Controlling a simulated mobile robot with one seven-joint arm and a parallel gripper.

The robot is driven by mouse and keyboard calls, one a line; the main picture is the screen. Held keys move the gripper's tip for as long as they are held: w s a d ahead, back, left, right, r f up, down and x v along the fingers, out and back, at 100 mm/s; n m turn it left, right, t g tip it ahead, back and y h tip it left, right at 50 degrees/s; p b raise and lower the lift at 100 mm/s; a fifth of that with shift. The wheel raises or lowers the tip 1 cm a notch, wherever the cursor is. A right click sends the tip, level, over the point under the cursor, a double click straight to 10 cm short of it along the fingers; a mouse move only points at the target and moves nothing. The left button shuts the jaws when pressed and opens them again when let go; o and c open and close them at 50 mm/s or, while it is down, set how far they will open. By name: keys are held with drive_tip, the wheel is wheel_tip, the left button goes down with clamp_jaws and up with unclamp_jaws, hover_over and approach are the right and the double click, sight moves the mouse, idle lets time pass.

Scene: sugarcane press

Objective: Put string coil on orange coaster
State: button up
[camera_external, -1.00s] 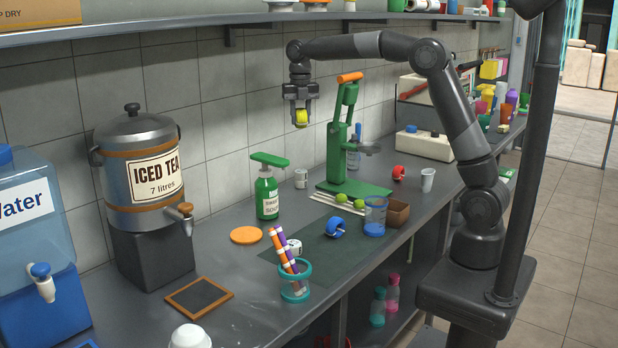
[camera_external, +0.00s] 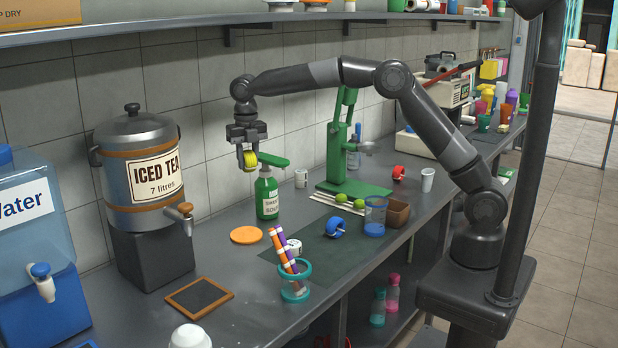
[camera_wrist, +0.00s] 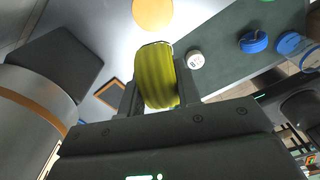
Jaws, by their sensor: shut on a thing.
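My gripper (camera_external: 248,158) is shut on the yellow string coil (camera_external: 250,160) and holds it in the air, close to the top of the green soap bottle in the outside view. In the wrist view the string coil (camera_wrist: 158,76) sits between the two fingers. The orange coaster (camera_external: 246,235) lies flat and bare on the counter, lower than the gripper and in front of the soap bottle. The coaster also shows at the top of the wrist view (camera_wrist: 153,12), beyond the coil.
The green soap bottle (camera_external: 267,194) stands behind the coaster. The iced tea dispenser (camera_external: 140,180) is to the left. A teal-ringed cup with markers (camera_external: 294,284) and a small framed slate (camera_external: 199,297) stand nearer the front. A dark mat (camera_external: 345,250) lies to the right.

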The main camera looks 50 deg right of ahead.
approach(253, 236)
wheel_tip(253, 236, down, 6)
drive_tip(key=shift+s+a+r, duration=0.1)
drive_tip(key=shift+a+r, duration=0.05)
drive_tip(key=shift+r, duration=0.1)
drive_tip(key=shift+f, duration=0.1)
drive_tip(key=o, duration=1)
wheel_tip(253, 236, up, 12)
drive_tip(key=shift+r, duration=0.2)
